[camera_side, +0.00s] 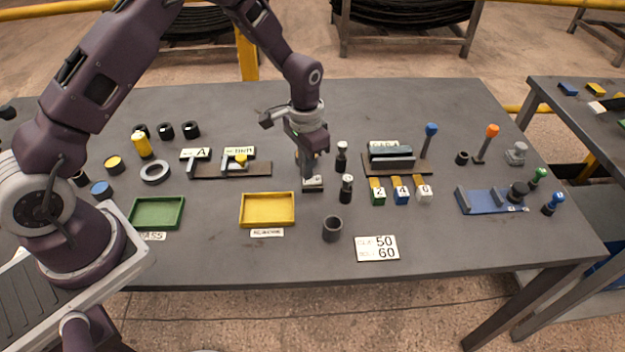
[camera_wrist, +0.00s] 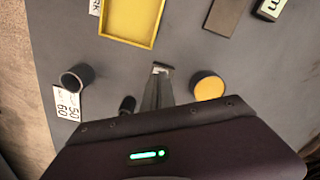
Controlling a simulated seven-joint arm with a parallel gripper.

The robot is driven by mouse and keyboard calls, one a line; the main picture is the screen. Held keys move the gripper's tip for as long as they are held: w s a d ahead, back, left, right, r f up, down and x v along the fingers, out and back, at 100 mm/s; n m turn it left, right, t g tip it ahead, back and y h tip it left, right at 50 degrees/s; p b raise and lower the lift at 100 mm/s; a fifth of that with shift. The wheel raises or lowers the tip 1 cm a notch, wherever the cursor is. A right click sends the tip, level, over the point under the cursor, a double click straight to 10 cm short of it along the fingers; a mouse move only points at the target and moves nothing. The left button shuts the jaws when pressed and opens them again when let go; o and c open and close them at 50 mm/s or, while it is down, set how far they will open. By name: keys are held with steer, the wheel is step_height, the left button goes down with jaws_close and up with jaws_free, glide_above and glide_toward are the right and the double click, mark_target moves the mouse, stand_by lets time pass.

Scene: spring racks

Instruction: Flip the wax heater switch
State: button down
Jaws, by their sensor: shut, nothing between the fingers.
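My gripper (camera_side: 309,178) points straight down over the middle of the table, its fingers shut with nothing between them. Its tips are at a small pale box with a dark top (camera_side: 314,186), which I take to be the heater switch; I cannot tell whether they touch it or which way it is set. In the wrist view my fingertips (camera_wrist: 160,78) largely cover it, and only a small edge (camera_wrist: 161,67) shows. A round pot with an amber top (camera_wrist: 208,88), perhaps the wax heater, stands beside my fingers; in the side view it is mostly hidden behind my gripper.
A yellow tray (camera_side: 267,225) lies left of my gripper, with a green tray (camera_side: 133,226) further left. A brown rack (camera_side: 205,171) lies behind left. The front table strip is mostly clear.

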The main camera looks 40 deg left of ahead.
steer(key=shift+f, duration=0.5)
step_height(320, 180, up, 7)
stand_by(0.8)
steer(key=s+r+n+t, duration=0.1)
steer(key=s+r, duration=0.5)
steer(key=r, duration=0.4)
steer(key=s+r+t, duration=0.2)
steer(key=s+r, duration=0.3)
steer(key=r, duration=0.4)
steer(key=s+r+n+t, duration=0.2)
steer(key=s+r, duration=0.1)
steer(key=s, duration=1.4)
steer(key=shift+s+a+r+t, duration=0.3)
steer(key=shift+s+a+r, duration=0.05)
steer(key=shift+r, duration=0.05)
